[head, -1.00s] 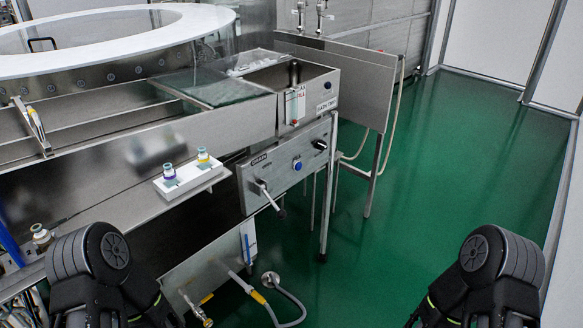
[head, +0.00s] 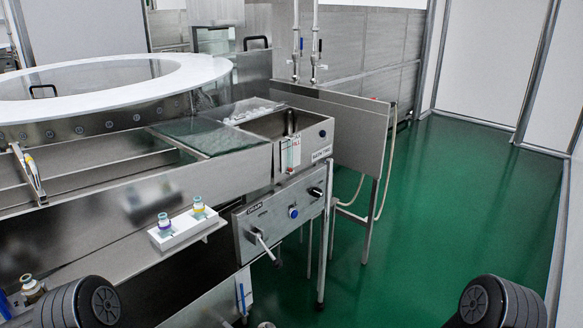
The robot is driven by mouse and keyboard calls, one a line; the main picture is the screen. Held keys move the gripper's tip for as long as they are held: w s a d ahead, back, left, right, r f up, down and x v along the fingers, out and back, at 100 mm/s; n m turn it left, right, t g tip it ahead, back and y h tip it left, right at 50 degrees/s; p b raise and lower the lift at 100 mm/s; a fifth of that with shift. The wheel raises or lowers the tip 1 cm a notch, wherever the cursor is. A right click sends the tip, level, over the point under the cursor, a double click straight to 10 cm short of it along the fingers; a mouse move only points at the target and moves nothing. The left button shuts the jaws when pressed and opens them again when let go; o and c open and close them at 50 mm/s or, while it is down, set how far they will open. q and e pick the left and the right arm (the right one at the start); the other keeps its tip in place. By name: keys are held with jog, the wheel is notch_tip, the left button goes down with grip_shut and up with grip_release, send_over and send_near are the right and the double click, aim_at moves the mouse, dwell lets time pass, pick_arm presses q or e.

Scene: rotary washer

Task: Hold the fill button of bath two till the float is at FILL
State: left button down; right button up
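Bath two is a steel basin (head: 318,134) at the right end of the washer, with a BATH TWO label (head: 321,154) on its front. A pale gauge plate with red lettering (head: 292,154) is fixed at its front left. A dark upright piece (head: 290,123) shows just above the plate; I cannot tell the float's level. Below, a sloped steel panel holds a blue button (head: 293,212), a black knob (head: 316,192) and a lever handle (head: 263,245) near a DRAIN label. No hand is at the button. Only black rounded parts of my arms show at the bottom corners; both grippers are out of view.
A white tray (head: 187,228) with two small capped bottles sticks out left of the panel. Steel legs (head: 326,250) stand under the bath. A side sink with taps (head: 313,70) and a hanging hose is behind. Green floor (head: 450,220) is clear at right.

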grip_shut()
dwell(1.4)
